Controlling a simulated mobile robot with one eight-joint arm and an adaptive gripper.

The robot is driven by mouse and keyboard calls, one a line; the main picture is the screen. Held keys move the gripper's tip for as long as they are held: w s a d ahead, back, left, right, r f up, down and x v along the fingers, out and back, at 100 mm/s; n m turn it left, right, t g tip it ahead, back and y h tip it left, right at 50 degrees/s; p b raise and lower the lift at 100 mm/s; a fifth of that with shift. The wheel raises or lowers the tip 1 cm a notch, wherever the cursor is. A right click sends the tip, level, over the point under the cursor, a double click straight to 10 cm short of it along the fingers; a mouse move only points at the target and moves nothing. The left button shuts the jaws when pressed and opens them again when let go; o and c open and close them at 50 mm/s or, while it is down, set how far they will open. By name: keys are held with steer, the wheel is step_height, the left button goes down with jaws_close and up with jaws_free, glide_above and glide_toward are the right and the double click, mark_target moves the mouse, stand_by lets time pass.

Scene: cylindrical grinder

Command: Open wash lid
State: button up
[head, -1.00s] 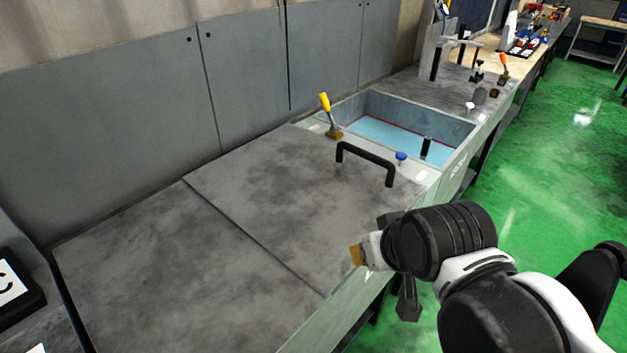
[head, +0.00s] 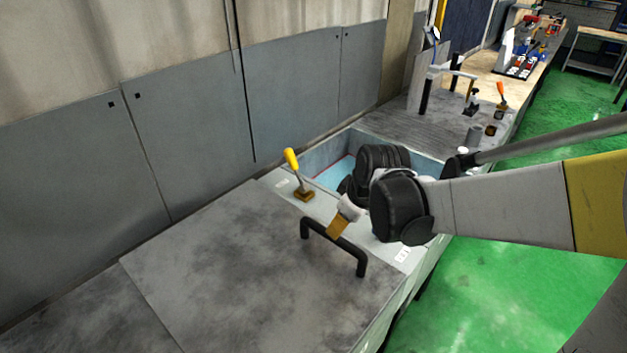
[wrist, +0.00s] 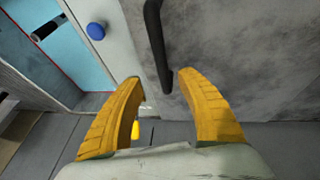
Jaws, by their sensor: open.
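The wash lid is the grey, mottled flat panel (head: 250,265) in the head view, lying flat on the bench. A black bar handle (head: 335,247) stands up near its right edge. My gripper (head: 335,228) is right by the handle, above its bar. In the wrist view, my gripper (wrist: 167,95) is open, with its two yellow fingers spread. The handle (wrist: 156,40) enters from the top, and its lower end lies between the fingertips. I cannot tell whether a finger touches it. The lid (wrist: 250,60) fills the right of the wrist view.
The open blue wash basin (head: 330,172) is behind my arm. A blue knob (wrist: 96,31) shows beside the basin in the wrist view. Grey wall panels (head: 200,130) border the left; green floor lies right.

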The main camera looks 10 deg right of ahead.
steer(key=b+x, duration=0.3)
steer(key=x, duration=0.6)
steer(key=shift+a+f, duration=0.1)
steer(key=shift+f, duration=0.3)
steer(key=shift+c, duration=0.2)
jaws_close()
